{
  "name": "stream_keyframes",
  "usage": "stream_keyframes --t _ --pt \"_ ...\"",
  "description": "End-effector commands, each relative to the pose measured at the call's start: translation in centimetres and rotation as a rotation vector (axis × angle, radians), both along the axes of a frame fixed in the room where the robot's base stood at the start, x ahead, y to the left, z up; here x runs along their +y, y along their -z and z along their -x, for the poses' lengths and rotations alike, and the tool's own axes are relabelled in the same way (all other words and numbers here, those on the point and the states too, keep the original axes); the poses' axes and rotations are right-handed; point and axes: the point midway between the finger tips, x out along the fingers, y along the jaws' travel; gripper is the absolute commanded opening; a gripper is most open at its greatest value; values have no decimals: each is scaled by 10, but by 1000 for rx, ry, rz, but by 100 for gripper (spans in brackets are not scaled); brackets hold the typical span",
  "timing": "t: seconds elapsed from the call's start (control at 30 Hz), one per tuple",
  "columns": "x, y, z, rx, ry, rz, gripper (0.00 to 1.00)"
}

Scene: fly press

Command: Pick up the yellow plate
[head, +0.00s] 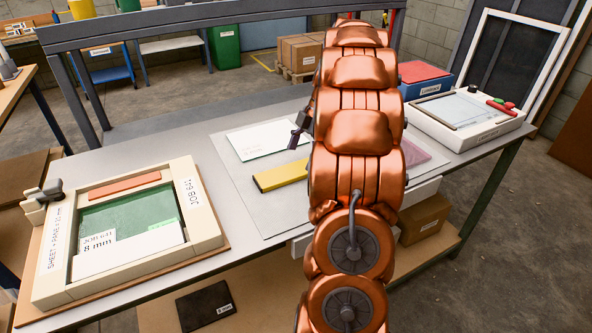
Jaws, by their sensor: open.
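The yellow plate (280,176) lies flat on a pale mat (240,192) in the middle of the grey table. Its right end is close to my copper-coloured arm, which may hide part of it. My gripper (298,138) shows only in part at the left edge of the arm, as a dark finger. It is open and hangs above the mat, near the yellow plate and a white sheet (262,138). I see no contact with the yellow plate.
A cream frame (205,215) with a green panel and a label stands at the table's left. A pinkish plate (414,153) lies right of my arm. A white device (465,116) and a blue box (425,86) stand at the back right.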

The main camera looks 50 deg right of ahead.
Motion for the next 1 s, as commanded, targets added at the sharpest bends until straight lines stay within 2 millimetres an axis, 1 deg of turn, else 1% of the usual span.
stream_keyframes --t 0.1,0.23,0.37,0.57,1.0 --pt "6 12 0 4 1 -6 95" --pt "9 23 -2 2 1 -2 95" --pt "10 27 -3 1 1 -1 95" --pt "10 27 -3 1 1 -1 95" --pt "10 27 -3 1 1 -1 50"
